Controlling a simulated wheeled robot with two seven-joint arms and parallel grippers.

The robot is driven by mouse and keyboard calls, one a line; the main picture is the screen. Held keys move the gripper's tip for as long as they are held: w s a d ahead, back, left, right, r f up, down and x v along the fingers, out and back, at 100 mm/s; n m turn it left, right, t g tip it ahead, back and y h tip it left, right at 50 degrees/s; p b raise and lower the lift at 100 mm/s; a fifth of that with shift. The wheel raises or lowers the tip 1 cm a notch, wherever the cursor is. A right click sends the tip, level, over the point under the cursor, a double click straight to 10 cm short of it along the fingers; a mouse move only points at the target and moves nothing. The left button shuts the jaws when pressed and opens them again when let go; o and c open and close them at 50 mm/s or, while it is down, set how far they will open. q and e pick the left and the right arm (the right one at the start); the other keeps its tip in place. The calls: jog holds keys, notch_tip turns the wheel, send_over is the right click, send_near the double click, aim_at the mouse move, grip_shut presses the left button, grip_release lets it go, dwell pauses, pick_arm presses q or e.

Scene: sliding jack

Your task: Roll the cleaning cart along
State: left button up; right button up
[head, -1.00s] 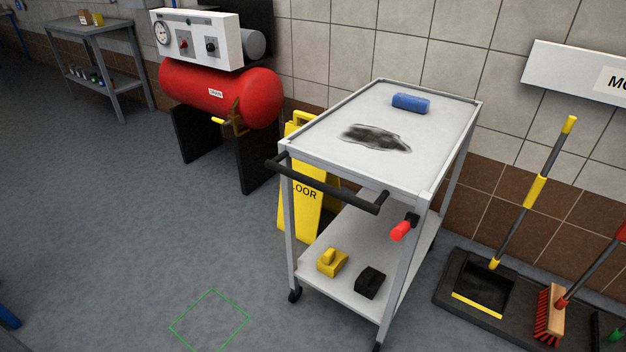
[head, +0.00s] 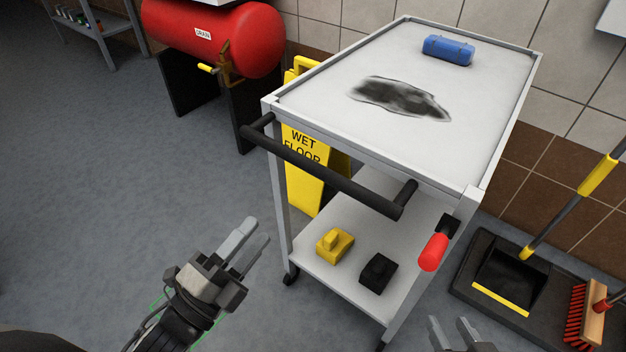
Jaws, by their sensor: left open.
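The cleaning cart (head: 348,264) stands in the middle of the head view, grey-white with two shelves. Its black push handle (head: 325,177) faces me. A blue roll-like item (head: 447,50) and a dark smudge (head: 400,97) are on the top. A yellow block (head: 334,246) and a black block (head: 378,270) sit on the lower shelf. A red grip (head: 433,252) sticks out from the right front post. My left gripper (head: 252,242) is open and empty, left of the cart and below the handle. My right gripper (head: 455,333) shows at the bottom edge, its two fingers apart, touching nothing visible.
A yellow wet floor sign (head: 306,180) stands close behind the cart's left side. A red tank (head: 215,38) is at the back left. A black tray (head: 500,278) with a dustpan and broom lies on the right. A green floor outline is partly hidden by my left arm. The left floor is clear.

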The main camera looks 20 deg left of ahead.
aim_at(312, 166)
pick_arm(q)
jog(key=shift+m, duration=0.4)
jog(key=x, duration=1)
jog(key=p+x, duration=0.1)
jog(key=x, duration=0.5)
jog(key=shift+s+d+r, duration=0.15)
jog(key=shift+s+r, duration=0.05)
jog(key=shift+r, duration=0.1)
grip_shut()
